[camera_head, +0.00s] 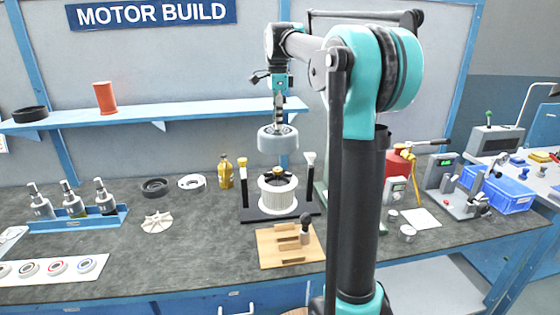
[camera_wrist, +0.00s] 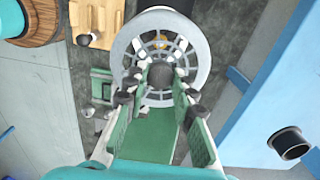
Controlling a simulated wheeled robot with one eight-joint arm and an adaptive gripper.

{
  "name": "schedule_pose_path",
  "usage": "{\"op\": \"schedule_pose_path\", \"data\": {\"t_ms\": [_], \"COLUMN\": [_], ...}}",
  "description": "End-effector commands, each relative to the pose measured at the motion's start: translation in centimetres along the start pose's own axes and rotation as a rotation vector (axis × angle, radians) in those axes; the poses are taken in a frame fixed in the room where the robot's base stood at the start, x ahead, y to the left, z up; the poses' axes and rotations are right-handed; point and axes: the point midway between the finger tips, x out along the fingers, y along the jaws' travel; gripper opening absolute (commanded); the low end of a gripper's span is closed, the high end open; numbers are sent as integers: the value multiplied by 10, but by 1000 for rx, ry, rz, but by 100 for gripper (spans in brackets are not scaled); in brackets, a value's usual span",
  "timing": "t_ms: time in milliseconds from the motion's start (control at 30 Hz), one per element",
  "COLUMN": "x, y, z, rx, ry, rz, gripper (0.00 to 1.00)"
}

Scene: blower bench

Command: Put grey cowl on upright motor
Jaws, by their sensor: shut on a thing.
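My gripper (camera_head: 279,110) is shut on the grey cowl (camera_head: 278,140) and holds it in the air above the upright motor (camera_head: 278,195). In the wrist view my gripper (camera_wrist: 163,85) grips the middle of the cowl (camera_wrist: 120,55), a round grey ring with a spoked grille. The motor is a white ribbed cylinder with a brass-coloured top, standing on a black base (camera_head: 250,214) between two black posts. A clear gap shows between cowl and motor. In the wrist view the motor is mostly hidden behind the cowl; a small brass-coloured spot shows through the grille.
A wooden block (camera_head: 270,250) with a dark-knobbed tool stands in front of the motor. A yellow bottle (camera_head: 225,173), a white ring (camera_head: 191,182) and a pale fan wheel (camera_head: 157,222) are to the left. The blue shelf (camera_head: 180,110) runs behind. My arm hides bench on the right.

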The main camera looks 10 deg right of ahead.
Motion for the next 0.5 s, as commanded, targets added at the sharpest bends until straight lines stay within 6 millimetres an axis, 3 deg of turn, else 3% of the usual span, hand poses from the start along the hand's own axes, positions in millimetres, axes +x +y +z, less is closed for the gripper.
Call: {"op": "schedule_pose_path", "data": {"t_ms": [300, 500], "x": [75, 97], "y": [0, 0], "z": [0, 0], "rx": [0, 0], "ry": [0, 0], "rz": [0, 0], "gripper": [0, 0]}}
